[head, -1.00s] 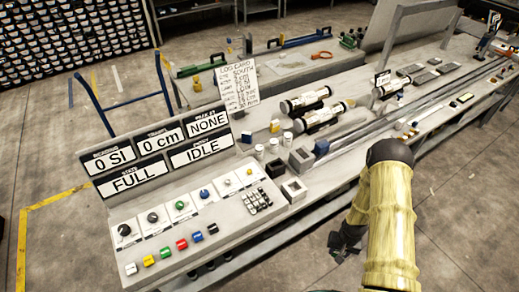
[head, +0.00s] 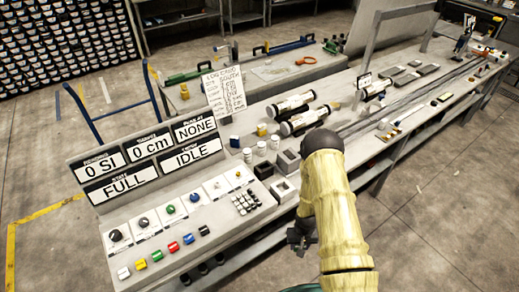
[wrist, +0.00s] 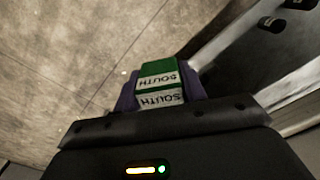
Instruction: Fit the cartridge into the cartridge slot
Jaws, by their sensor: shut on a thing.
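My gripper (head: 301,240) hangs low beside the front edge of the bench, to the right of the control console, apart from the bench top. The wrist view shows its purple fingers shut on the cartridge (wrist: 160,85), a small block with a green top and white faces marked SOUTH. In the head view the cartridge is too small and dark to make out. A grey box with an opening in its top (head: 283,190) stands at the bench's front edge. A second grey box (head: 288,162) stands behind it. I cannot tell which holds the cartridge slot.
The control console (head: 170,225) with knobs, coloured buttons and displays is at the left. A dark block (head: 263,170), white cups (head: 247,155) and core tubes (head: 305,120) stand near the boxes. The bench edge lies beside my gripper. Open floor (head: 440,220) is at the right.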

